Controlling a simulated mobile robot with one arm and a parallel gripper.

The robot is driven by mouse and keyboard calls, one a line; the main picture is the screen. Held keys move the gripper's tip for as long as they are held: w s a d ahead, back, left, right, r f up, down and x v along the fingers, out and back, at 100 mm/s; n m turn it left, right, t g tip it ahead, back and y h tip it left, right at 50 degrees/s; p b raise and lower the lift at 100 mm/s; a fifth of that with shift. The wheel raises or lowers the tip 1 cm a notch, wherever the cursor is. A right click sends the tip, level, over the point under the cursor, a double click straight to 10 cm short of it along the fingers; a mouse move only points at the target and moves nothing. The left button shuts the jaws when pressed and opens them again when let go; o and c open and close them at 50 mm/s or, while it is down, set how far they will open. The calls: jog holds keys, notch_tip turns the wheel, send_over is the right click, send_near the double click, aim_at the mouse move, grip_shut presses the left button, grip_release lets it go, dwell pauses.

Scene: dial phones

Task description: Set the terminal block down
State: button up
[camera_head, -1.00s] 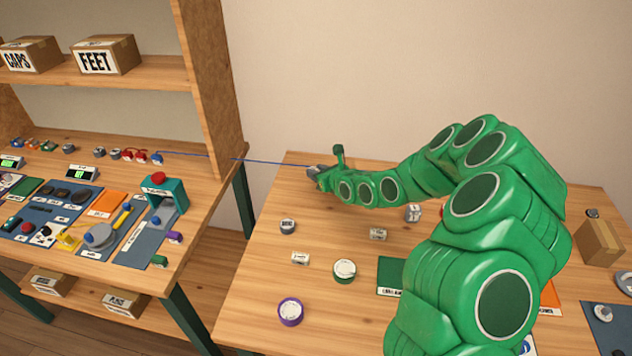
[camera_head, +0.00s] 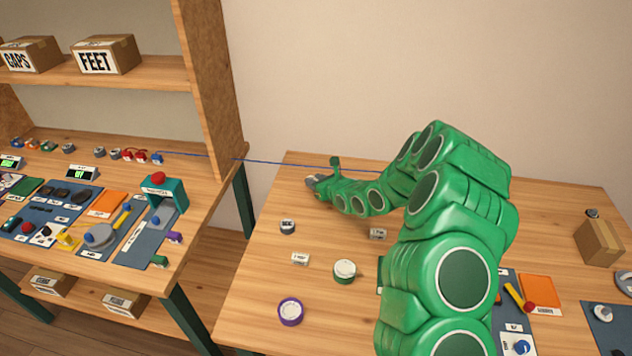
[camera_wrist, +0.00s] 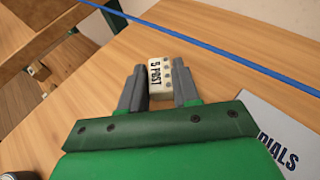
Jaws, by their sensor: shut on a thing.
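The terminal block (camera_wrist: 158,72), a small white block marked "5 POST" with a row of grey dots, sits between the two grey fingers of my gripper (camera_wrist: 158,88) in the wrist view. The fingers are shut on its sides. In the head view my gripper (camera_head: 316,183) is at the far left part of the right-hand table (camera_head: 255,265), and the block is too small or hidden to make out. Wood tabletop lies below the block; I cannot tell whether the block touches it.
A blue cable (camera_head: 270,162) runs along the table's back, and shows beyond the block (camera_wrist: 225,45). Near the front left are a purple-ringed dial (camera_head: 290,311), a green-ringed dial (camera_head: 344,271) and small blocks. A white sheet (camera_wrist: 270,125) lies right of my gripper.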

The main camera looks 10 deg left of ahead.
jog(key=shift+f, duration=0.2)
jog(key=o, duration=1)
jog(key=shift+r, duration=0.2)
jog(key=v, duration=1.2)
